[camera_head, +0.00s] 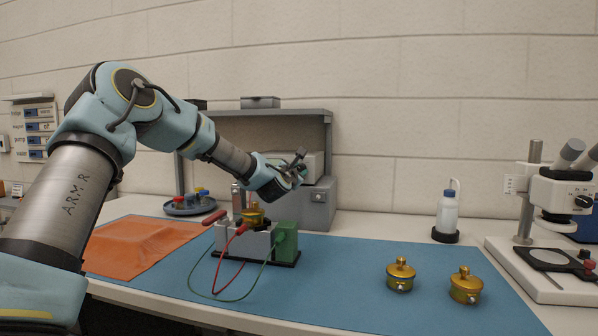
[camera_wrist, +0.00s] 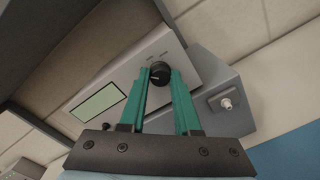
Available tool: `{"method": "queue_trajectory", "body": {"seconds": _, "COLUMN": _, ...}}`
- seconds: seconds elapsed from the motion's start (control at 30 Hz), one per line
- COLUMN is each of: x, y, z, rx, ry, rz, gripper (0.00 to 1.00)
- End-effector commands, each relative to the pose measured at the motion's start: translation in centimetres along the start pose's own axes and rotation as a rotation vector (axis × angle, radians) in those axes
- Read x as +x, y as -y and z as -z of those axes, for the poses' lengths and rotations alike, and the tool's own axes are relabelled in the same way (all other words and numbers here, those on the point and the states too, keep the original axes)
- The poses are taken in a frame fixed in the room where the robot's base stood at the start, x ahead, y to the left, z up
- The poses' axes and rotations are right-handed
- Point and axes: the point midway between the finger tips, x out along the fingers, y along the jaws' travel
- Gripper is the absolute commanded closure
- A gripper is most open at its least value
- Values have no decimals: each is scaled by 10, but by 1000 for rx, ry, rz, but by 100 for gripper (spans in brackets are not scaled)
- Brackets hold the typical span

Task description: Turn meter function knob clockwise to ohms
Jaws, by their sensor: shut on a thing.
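The meter (camera_wrist: 125,85) is a light box with a pale green display (camera_wrist: 98,103), seen tilted in the wrist view. Its black round function knob (camera_wrist: 159,73) has small labels above it, too small to read. My gripper (camera_wrist: 159,80) has teal fingers, one on each side of the knob, shut on it. In the head view the meter (camera_head: 303,163) stands on the shelf unit at the back of the bench, and my gripper (camera_head: 294,172) is at its front. The knob is hidden there by the gripper.
A grey box with a connector (camera_wrist: 226,103) sits beside the meter. Below my arm are a fixture with a green block (camera_head: 287,240) and red and green leads. Two brass pots (camera_head: 400,275) stand on the blue mat (camera_head: 340,290). A bottle (camera_head: 447,213) and a microscope (camera_head: 560,200) are at right.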

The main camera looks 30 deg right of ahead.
Motion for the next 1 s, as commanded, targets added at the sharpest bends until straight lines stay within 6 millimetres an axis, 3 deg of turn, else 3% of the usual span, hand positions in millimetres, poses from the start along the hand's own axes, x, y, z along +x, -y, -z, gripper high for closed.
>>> {"method": "queue_trajectory", "body": {"seconds": 0.37, "x": 0, "y": 2, "z": 2, "rx": 177, "ry": -3, "rz": 1, "gripper": 100}}
{"method": "queue_trajectory", "body": {"seconds": 1.0, "x": 0, "y": 3, "z": 1, "rx": 776, "ry": -17, "rz": 15, "gripper": 100}}
